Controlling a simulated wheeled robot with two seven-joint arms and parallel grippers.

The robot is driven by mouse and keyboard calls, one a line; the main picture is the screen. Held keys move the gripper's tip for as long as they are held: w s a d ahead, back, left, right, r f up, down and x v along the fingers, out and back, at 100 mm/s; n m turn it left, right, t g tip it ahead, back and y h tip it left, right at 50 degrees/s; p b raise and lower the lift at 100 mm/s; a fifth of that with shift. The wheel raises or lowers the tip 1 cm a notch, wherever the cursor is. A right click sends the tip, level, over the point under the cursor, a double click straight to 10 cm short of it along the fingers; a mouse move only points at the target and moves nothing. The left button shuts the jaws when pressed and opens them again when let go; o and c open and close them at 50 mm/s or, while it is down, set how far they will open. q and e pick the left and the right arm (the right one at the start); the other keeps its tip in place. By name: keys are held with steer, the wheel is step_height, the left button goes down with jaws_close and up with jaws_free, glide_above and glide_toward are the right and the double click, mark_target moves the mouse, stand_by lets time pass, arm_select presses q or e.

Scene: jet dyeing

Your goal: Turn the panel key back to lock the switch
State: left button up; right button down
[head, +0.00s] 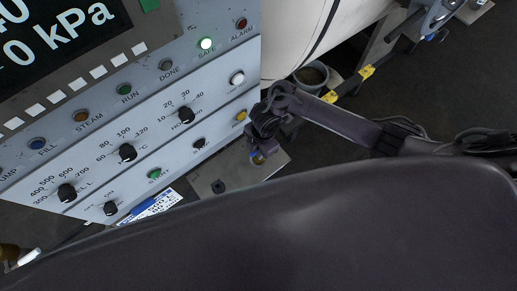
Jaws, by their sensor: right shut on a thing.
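The control panel (150,110) fills the left of the head view, tilted. A bare metal plate (238,172) sits below its lower right corner. My right gripper (258,156) is at the upper right part of this plate, with its arm coming in from the right. It is shut on the panel key, of which only a small blue and orange-brown bit shows at the fingertips. The key's angle and the switch under it are hidden by the gripper. My left gripper is not in view.
The panel carries black dials (127,152), coloured buttons and a lit green SAFE lamp (205,43). A black square part (218,186) sits on the plate. A white vessel (310,35) and a grey bucket (311,76) stand behind. Dark floor is open at upper right.

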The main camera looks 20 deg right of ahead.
steer(key=shift+f+n+b, duration=0.1)
steer(key=shift+n+b, duration=0.3)
steer(key=shift+n, duration=0.6)
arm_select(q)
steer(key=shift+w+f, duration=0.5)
arm_select(e)
steer(key=shift+n, duration=0.4)
steer(key=shift+n+g+b, duration=0.3)
steer(key=shift+n+b, duration=0.3)
steer(key=shift+n, duration=0.3)
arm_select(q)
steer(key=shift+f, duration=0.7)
arm_select(e)
steer(key=shift+n, duration=0.6)
steer(key=c, duration=1.3)
jaws_free()
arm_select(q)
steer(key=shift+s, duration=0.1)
